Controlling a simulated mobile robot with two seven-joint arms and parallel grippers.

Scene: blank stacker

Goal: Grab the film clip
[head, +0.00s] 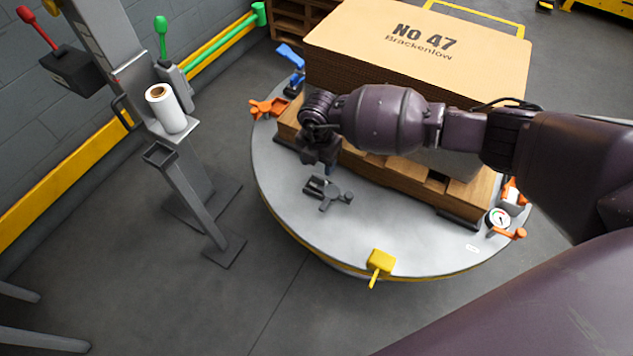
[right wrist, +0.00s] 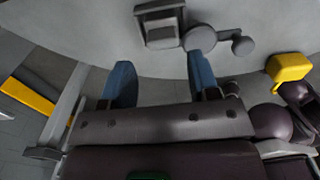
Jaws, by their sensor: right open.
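The film clip (head: 327,192) is a dark grey piece with a blocky end and a rounded arm. It lies on the bare grey top of the round turntable (head: 290,215), in front of the stacked pallet. In the right wrist view the clip (right wrist: 199,38) is at the top, beyond the fingertips. My right gripper (head: 326,168) is just behind and above the clip in the head view. Its two blue fingers (right wrist: 162,62) are apart with nothing between them. No contact with the clip is visible. My left gripper is not in view.
A stack of brown sheets (head: 420,50) marked No 47 stands on a wooden pallet (head: 400,172). Orange (head: 268,108), blue (head: 291,57) and yellow (head: 380,263) fittings and a gauge (head: 498,219) sit around the rim. A film roll (head: 166,109) stands on the left post.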

